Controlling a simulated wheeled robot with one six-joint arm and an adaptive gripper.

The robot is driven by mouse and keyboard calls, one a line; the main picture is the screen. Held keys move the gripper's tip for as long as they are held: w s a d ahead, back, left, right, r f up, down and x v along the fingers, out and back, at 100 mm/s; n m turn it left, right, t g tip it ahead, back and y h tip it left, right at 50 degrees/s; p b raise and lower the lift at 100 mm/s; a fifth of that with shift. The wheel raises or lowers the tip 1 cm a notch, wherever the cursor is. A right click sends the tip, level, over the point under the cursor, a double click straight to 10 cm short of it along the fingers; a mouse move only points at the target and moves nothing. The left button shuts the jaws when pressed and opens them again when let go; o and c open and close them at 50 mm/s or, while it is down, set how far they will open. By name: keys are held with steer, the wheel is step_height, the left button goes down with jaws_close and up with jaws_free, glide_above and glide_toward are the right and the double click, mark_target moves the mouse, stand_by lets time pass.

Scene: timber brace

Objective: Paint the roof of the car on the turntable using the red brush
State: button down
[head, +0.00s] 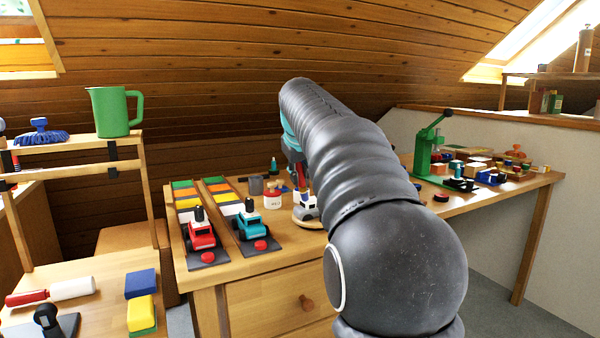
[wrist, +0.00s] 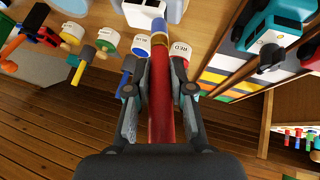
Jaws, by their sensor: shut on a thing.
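My gripper (wrist: 158,92) is shut on the red brush (wrist: 161,105), whose red handle lies between the fingers and points up the wrist picture. The brush's metal collar and pale bluish tip are at the car's near edge in that view; I cannot tell whether they touch. The white car (wrist: 144,14) is cut off by the top of the wrist view. In the head view the pale car (head: 306,200) sits on the round turntable (head: 311,223), partly behind my arm. The gripper in the head view is mostly hidden by my arm.
A pot labelled red (wrist: 183,49) and a pot labelled blue (wrist: 140,46) stand close beside the brush. A red toy car (head: 200,236) and a teal toy car (head: 252,225) stand left of the turntable. A green press (head: 424,152) stands on the right.

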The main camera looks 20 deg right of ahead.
steer(key=shift+d+p, duration=1)
steer(key=shift+d, duration=1.5)
steer(key=shift+a+f+b, duration=0.15)
steer(key=shift+a+b, duration=0.2)
steer(key=shift+a, duration=2.15)
steer(key=shift+w+p, duration=0.95)
steer(key=shift+w, duration=0.05)
steer(key=shift+d, duration=2.5)
steer(key=shift+a, duration=2.55)
steer(key=shift+r, duration=3.15)
